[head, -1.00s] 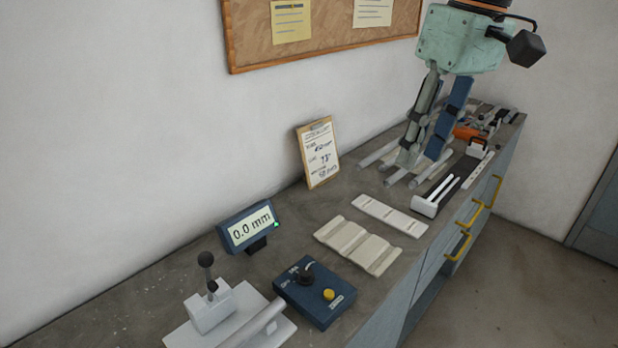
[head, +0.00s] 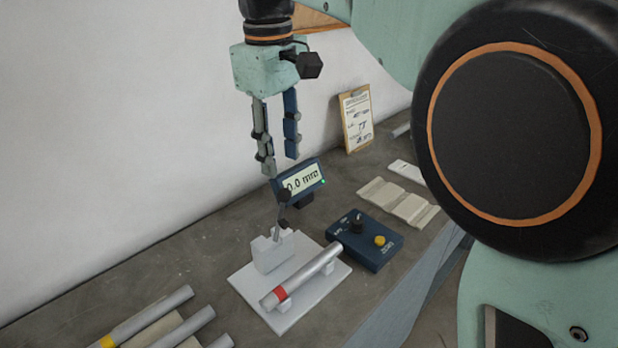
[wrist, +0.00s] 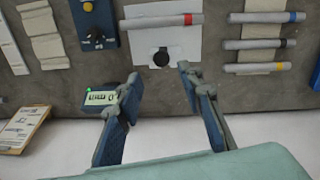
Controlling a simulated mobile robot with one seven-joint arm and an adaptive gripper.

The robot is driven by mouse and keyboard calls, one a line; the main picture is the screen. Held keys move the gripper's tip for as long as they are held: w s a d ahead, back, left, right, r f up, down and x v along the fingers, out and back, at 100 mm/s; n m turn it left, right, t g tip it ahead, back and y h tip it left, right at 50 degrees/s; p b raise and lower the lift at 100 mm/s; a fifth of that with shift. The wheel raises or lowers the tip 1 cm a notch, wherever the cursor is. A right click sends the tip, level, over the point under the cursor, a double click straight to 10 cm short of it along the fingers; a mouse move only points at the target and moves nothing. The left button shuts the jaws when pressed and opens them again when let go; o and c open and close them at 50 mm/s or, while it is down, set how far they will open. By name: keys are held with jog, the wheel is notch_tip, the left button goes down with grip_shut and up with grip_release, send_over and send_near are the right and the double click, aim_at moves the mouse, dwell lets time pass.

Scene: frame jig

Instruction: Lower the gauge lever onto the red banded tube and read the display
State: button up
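The gauge (head: 272,253) is a pale block on a white plate (head: 250,286). Its lever (head: 279,218) stands raised with a dark knob; the knob also shows in the wrist view (wrist: 161,58). The red banded tube (head: 318,264) lies on the plate beside the block, its red band at the near end; it also shows in the wrist view (wrist: 150,23). The display (head: 303,179) reads 0.0 mm, its left edge close behind the knob. My gripper (head: 279,162) is open and empty, above the lever and apart from it, fingers pointing down.
A blue control box (head: 366,241) with a black dial and yellow button sits right of the gauge. Tubes with blue (wrist: 293,17), black (wrist: 283,43) and yellow (wrist: 280,67) bands lie to the other side. A clipboard (head: 357,118) leans on the wall.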

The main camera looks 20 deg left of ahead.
aim_at(283, 201)
jog(key=shift+s+a+f, duration=0.1)
jog(key=shift+a+f, duration=0.15)
jog(key=shift+f, duration=0.05)
jog(key=f, duration=0.3)
jog(key=f+b, duration=0.1)
jog(key=f, duration=0.6)
jog(key=shift+w+d+f, duration=0.15)
jog(key=shift+w+f, duration=0.05)
jog(key=shift+w, duration=0.1)
jog(key=c, duration=0.8)
